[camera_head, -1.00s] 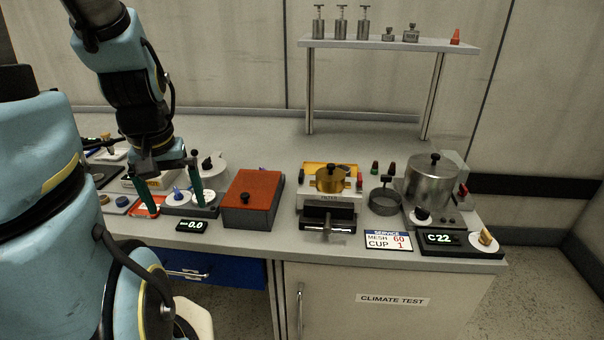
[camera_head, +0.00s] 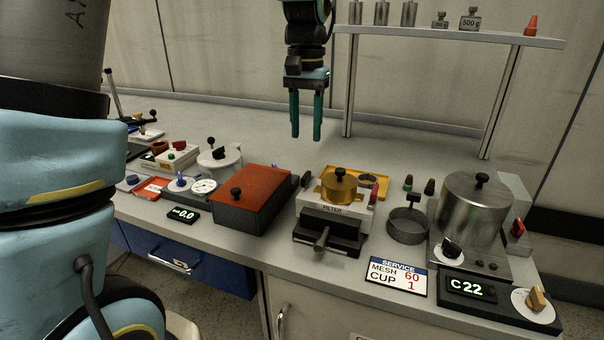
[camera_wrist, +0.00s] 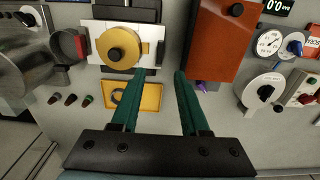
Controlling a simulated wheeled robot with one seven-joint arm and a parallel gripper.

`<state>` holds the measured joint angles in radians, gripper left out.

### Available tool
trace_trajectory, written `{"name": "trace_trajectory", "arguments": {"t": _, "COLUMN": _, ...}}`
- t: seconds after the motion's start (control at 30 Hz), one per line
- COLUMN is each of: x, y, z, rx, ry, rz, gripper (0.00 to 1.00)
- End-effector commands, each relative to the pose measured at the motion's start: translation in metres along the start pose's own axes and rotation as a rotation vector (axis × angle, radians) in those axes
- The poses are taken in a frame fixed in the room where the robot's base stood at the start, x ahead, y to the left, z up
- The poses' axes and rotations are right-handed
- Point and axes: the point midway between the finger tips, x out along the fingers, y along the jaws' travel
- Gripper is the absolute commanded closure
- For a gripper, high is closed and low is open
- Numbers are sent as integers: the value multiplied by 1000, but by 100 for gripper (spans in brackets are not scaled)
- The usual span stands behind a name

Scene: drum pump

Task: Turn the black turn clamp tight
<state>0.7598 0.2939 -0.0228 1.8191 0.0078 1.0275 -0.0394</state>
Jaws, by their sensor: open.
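The filter unit (camera_head: 333,210) is a white block with a round brass cap (camera_head: 339,184) and a black knob on top. A black clamp-like block (camera_head: 330,232) with a grey handle (camera_head: 321,240) sits at its front; I cannot tell for sure that this is the turn clamp. In the wrist view the brass cap (camera_wrist: 118,47) is left of the fingers, and the black block is partly cut off at the top edge. My gripper (camera_head: 306,138) hangs open and empty, pointing down, above the bench. Its two green fingers also show in the wrist view (camera_wrist: 160,76), touching nothing.
A red-lidded box (camera_head: 252,192) stands left of the filter unit, and a yellow tray (camera_head: 372,184) lies behind it. A dark ring cup (camera_head: 408,226) and a steel pot (camera_head: 470,208) stand to the right. A shelf (camera_head: 450,36) with weights rises behind.

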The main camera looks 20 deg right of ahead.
Motion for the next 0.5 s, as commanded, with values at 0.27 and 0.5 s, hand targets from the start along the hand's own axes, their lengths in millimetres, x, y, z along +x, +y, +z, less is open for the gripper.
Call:
{"name": "trace_trajectory", "arguments": {"t": 0.27, "x": 30, "y": 2, "z": 0, "rx": 5, "ry": -7, "rz": 0, "gripper": 55}}
{"name": "trace_trajectory", "arguments": {"t": 0.5, "x": 75, "y": 2, "z": 0, "rx": 4, "ry": -6, "rz": 0, "gripper": 55}}
